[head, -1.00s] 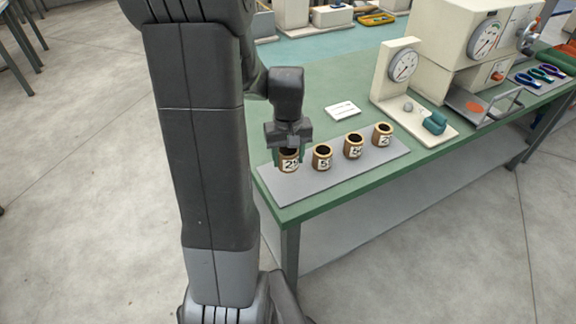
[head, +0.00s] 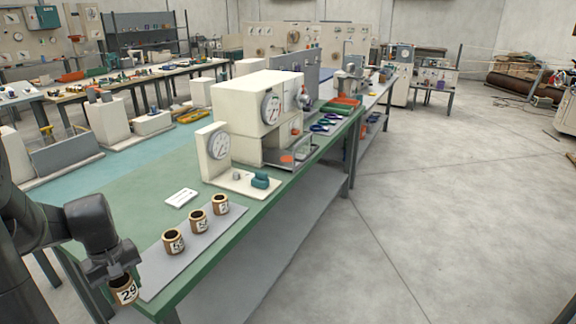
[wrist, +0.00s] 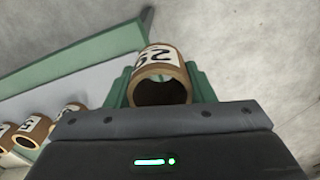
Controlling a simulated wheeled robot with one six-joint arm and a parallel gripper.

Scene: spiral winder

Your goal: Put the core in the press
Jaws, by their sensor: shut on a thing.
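My gripper (head: 120,276) is shut on a brown cardboard core (head: 125,293) with a white label that seems to read 29. The held core hangs at the lower left of the head view, by the table's near end. In the wrist view the core (wrist: 158,62) sits between the green fingers, its open end facing the camera, with grey floor behind it. A cream machine with a round dial (head: 243,105) and an open bay with a tray stands farther along the table. A smaller dial stand (head: 214,150) is nearer. I cannot tell for certain which is the press.
Three other labelled cores (head: 173,242) stand in a row on a grey mat (head: 196,255) on the green table (head: 130,215). A white card (head: 181,198) lies behind them. Blue-handled tools (head: 325,124) lie beyond the cream machine. Open floor is on the right.

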